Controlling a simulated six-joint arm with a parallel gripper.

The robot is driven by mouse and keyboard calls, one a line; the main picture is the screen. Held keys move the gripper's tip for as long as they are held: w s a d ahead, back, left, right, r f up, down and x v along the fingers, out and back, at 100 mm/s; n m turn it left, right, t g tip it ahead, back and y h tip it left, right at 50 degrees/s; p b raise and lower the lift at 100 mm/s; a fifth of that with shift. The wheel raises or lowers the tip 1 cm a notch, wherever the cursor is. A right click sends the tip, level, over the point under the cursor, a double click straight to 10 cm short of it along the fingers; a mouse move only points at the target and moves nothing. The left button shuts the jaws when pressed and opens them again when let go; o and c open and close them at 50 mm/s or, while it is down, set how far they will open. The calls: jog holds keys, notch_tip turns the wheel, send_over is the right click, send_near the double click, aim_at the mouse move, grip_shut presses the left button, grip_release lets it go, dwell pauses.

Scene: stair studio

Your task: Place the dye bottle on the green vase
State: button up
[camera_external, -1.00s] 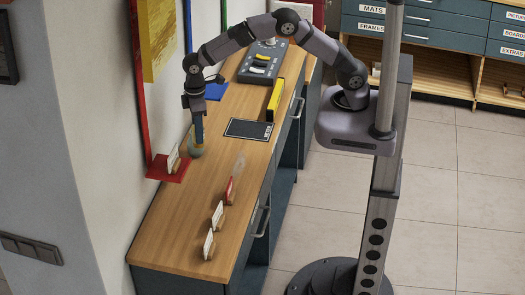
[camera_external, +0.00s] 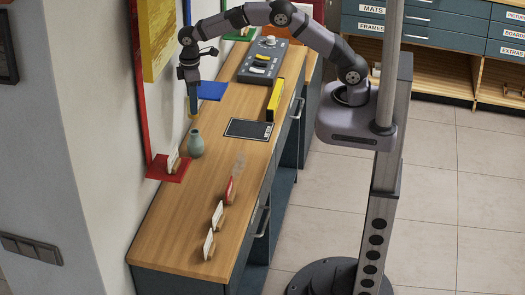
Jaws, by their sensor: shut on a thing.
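My gripper (camera_external: 192,104) is above the left side of the bench, near the wall, pointing down. The grey-green vase (camera_external: 196,146) stands upright on the bench, just below the gripper in the picture. A visible gap separates the vase's top from the held thing.
Card stands (camera_external: 209,245) line the front right. A dark pad (camera_external: 249,130), a yellow block (camera_external: 275,100), a control panel (camera_external: 263,59) and a blue mat (camera_external: 212,91) lie farther back. The near left bench (camera_external: 170,230) is clear.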

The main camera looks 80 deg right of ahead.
aim_at(194, 117)
jog(key=shift+f+p, duration=0.85)
jog(key=shift+f, duration=2.1)
jog(key=shift+f, duration=0.2)
jog(key=o, duration=1.2)
jog(key=shift+c, duration=0.2)
jog(key=shift+r, duration=0.1)
notch_tip(194, 117, up, 12)
jog(key=b, duration=0.3)
jog(key=shift+r, duration=0.15)
jog(key=shift+s, duration=0.1)
